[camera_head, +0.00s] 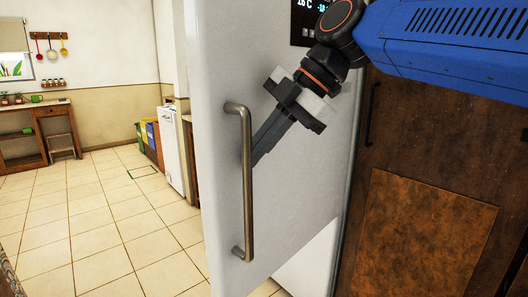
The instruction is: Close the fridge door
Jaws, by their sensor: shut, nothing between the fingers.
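The fridge door (300,170) is a pale grey panel in the middle of the view. It stands open, its left edge swung out toward me, and its lower edge slants up to the right. A long metal handle (247,190) runs upright near its left edge. My gripper (260,152) is shut and empty. It points down and left in front of the door's outer face, its fingertips just right of the handle. I cannot tell whether the tips touch the door or the handle. The fridge's inside is hidden behind the door.
A white lower fridge part (312,264) shows below the door. A brown wooden cabinet (425,180) stands close on the right. Open tiled floor (100,220) lies to the left. Coloured bins (150,140), a white appliance (172,148) and a wooden table (38,125) are farther back.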

